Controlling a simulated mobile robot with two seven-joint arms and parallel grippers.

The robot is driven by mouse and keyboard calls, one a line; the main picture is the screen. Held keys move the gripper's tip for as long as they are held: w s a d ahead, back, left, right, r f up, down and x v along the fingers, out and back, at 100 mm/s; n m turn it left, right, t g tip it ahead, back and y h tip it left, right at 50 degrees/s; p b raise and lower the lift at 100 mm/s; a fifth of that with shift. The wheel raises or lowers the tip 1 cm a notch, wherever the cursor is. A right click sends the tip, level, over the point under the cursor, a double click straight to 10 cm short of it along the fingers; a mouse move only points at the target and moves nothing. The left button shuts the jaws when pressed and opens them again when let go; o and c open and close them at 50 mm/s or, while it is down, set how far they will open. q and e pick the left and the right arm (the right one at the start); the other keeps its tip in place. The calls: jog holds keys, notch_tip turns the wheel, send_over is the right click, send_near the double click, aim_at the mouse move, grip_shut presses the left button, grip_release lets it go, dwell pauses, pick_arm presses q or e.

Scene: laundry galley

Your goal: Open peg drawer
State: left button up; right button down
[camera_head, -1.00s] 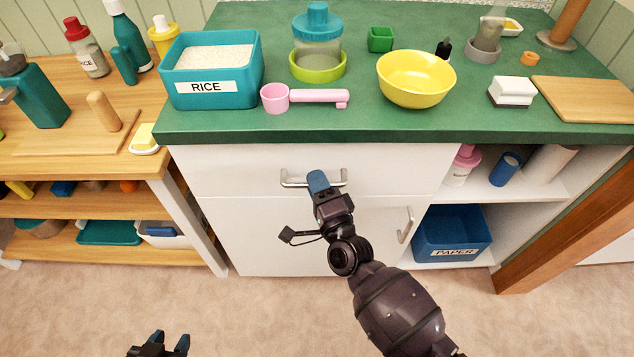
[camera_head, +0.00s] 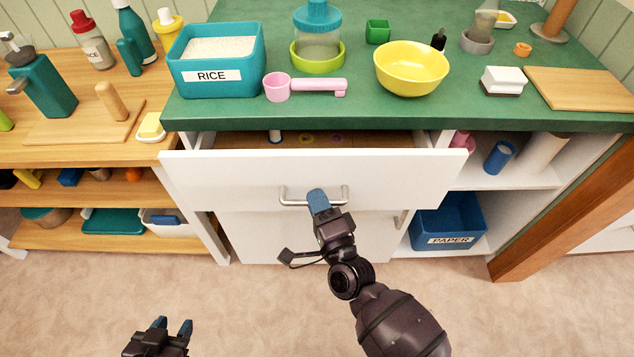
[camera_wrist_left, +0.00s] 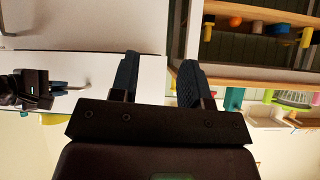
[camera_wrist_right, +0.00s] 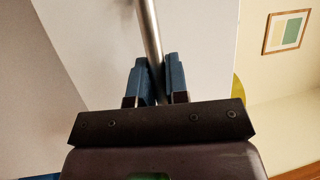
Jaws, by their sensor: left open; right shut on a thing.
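The white drawer (camera_head: 235,180) under the green counter stands partly open in the head view, with a strip of its wooden inside (camera_head: 370,140) showing behind the front. A few small items lie in that strip, too small to make out. My right gripper (camera_head: 317,197) is shut on the drawer's metal bar handle (camera_head: 290,196). In the right wrist view the handle (camera_wrist_right: 149,35) passes between the blue fingertips (camera_wrist_right: 157,75). My left gripper (camera_head: 173,325) is open and empty, low over the floor, away from the drawer; its fingers (camera_wrist_left: 158,75) are spread in the left wrist view.
The counter holds a teal rice bin (camera_head: 215,85), a pink scoop (camera_head: 310,86), a yellow bowl (camera_head: 411,68) and a wooden board (camera_head: 580,88). A wooden shelf unit (camera_head: 110,185) stands left. Below the drawer is a cupboard door (camera_head: 260,240). The carpet in front is clear.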

jog(key=s+p, duration=0.2)
jog(key=s, duration=1.8)
jog(key=shift+s, duration=0.25)
jog(key=c, duration=1.2)
grip_release()
jog(key=shift+o, duration=0.4)
jog(key=v, duration=1)
jog(key=shift+s+d, duration=0.2)
jog(key=shift+s, duration=0.1)
jog(key=shift+w+f, duration=0.1)
